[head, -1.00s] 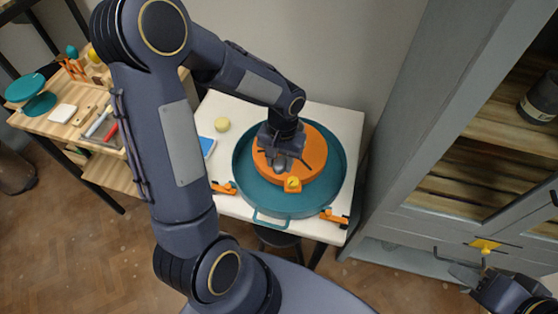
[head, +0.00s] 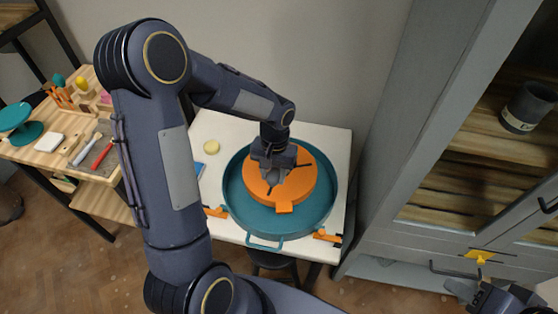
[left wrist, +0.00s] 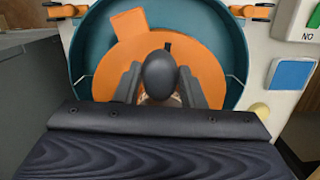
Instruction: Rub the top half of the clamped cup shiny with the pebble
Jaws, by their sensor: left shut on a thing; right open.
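My left gripper (head: 275,173) is over the middle of the orange disc (head: 308,186), which sits in the teal round tray (head: 328,205). It is shut on a dark grey egg-shaped pebble (left wrist: 159,74), seen between its two fingers in the left wrist view. A small pale brownish patch shows just below the pebble there; I cannot tell whether it is the clamped cup. The cup is otherwise hidden by the gripper and pebble, so its surface and any contact cannot be told. My right gripper (head: 474,292) is open at the lower right, partly cut off.
The tray stands on a white table (head: 222,128) with orange clamps (head: 327,236) at its front. A grey cabinet (head: 405,130) stands right, with a dark mug (head: 528,107). A wooden tool shelf (head: 85,160) stands left.

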